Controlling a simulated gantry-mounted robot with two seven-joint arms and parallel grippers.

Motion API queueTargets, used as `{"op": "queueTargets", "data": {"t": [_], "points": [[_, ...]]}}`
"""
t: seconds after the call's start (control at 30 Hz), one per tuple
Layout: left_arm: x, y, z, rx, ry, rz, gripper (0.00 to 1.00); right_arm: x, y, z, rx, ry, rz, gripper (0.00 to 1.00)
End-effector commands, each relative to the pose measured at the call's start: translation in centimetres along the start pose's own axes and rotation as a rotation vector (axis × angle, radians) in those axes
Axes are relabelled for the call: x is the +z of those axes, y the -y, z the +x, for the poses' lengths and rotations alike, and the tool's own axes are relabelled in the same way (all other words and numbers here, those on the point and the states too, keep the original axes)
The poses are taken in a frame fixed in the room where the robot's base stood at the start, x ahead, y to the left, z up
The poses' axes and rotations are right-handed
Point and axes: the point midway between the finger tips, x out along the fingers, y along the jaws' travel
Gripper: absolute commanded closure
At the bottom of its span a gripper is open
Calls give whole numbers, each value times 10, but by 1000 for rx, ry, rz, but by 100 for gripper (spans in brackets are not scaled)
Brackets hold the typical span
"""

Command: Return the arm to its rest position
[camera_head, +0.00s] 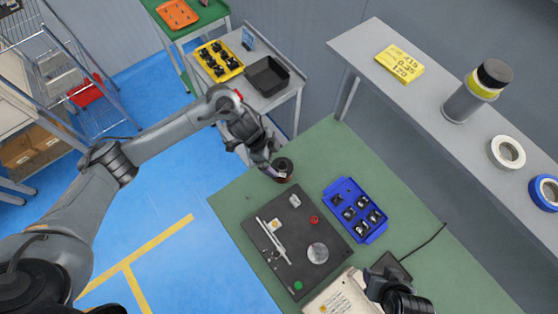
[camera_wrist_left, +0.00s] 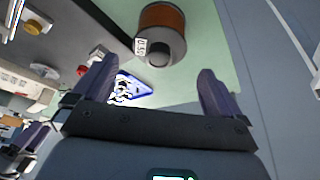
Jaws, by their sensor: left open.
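My left gripper (camera_head: 265,165) is over the far left corner of the green table, with its arm stretched in from the left. Its two fingers (camera_wrist_left: 155,100) stand wide apart in the left wrist view, with nothing between them. A copper-coloured wire spool (camera_wrist_left: 162,20) with a dark end and white label stands just beyond the fingertips. It also shows in the head view as a dark spool (camera_head: 284,172) beside the gripper. The dark end of my right arm (camera_head: 390,290) is at the lower right; its fingers are not clear.
A black winder plate (camera_head: 290,265) with a white rod and metal disc lies on the green table (camera_head: 440,262). A blue tray (camera_head: 372,228) with small dark parts is to its right. A side table behind holds a yellow tray (camera_head: 232,73) and a black bin (camera_head: 268,87). Blue floor is clear at left.

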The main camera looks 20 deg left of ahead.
Motion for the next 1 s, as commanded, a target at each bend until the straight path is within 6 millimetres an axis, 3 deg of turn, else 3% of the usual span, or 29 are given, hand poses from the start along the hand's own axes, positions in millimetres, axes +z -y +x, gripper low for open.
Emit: {"op": "queueTargets", "data": {"t": [0.23,0.73,0.87,1.0], "points": [[0,1,-23,-1,-1,-1,0,-1,0,-3,1,0,-1,50],[-5,-3,-22,-7,-13,6,0,0,-2,-3,7,1,-9,50],[-25,-14,-8,-47,-63,32,0,-1,-2,-3,6,1,-8,50],[-64,-35,8,-146,-164,44,0,-1,-2,-3,4,0,-5,50]]}}
